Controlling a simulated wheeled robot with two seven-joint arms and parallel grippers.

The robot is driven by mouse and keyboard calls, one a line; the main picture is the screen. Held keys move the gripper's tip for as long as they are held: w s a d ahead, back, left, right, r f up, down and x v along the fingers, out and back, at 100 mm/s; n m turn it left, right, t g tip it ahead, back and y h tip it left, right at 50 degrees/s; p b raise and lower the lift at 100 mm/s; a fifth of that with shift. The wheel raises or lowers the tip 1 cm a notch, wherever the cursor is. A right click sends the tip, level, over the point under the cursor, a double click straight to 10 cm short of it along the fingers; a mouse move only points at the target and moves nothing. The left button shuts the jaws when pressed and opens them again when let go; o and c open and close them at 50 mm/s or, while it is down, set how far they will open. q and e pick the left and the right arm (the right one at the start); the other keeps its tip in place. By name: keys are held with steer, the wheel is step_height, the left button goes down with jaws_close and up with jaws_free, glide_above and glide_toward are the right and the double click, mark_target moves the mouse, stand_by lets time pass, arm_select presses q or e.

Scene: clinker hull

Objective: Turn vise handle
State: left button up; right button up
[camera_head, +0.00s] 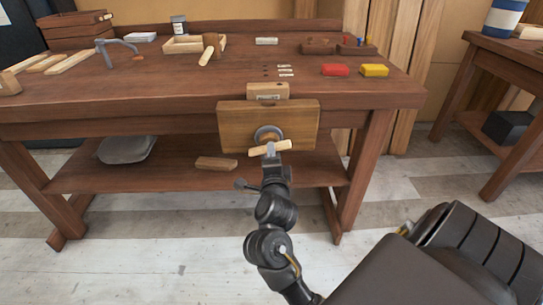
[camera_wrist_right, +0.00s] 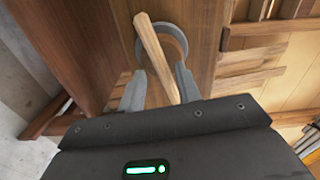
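The wooden vise (camera_head: 235,125) is fixed to the front of the workbench, its jaw block facing me. A grey round hub (camera_head: 268,133) sits on its face, with a pale wooden handle (camera_head: 256,151) across it, tilted slightly up to the right. My right gripper (camera_head: 271,150) is at the handle. In the right wrist view, the handle (camera_wrist_right: 153,48) runs between the two grey fingers of the gripper (camera_wrist_right: 160,70), which stand apart; a gap shows on the left finger's side. Whether the right finger touches the handle is unclear. The left gripper is out of view.
The workbench top (camera_head: 130,85) holds a red block (camera_head: 335,70), a yellow block (camera_head: 374,70) and a wooden tray (camera_head: 184,45). A shelf below carries a wood piece (camera_head: 216,163) and a grey container (camera_head: 127,149). Open floor lies in front.

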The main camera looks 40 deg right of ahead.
steer(key=shift+w+r, duration=0.1)
steer(key=s+a+n+p, duration=0.5)
steer(key=s+a+n, duration=0.2)
steer(key=s+n, duration=0.15)
steer(key=w+a+f+n+y+p, duration=0.2)
steer(key=a+f+n+y, duration=0.15)
steer(key=f, duration=0.35)
steer(key=w+a+f+n+y+p, duration=0.25)
steer(key=f+n, duration=0.25)
steer(key=f, duration=0.3)
steer(key=s+f+n+g+y+p, duration=0.1)
steer(key=s+f+n, duration=0.2)
steer(key=f, duration=0.5)
steer(key=s+a+f+n+g+y+p, duration=0.1)
steer(key=s+f+n+g, duration=0.1)
steer(key=f, duration=0.7)
steer(key=shift+s+n+g, duration=0.3)
steer(key=shift+s+n, duration=0.15)
steer(key=shift+n, duration=0.05)
steer(key=shift+f, duration=0.1)
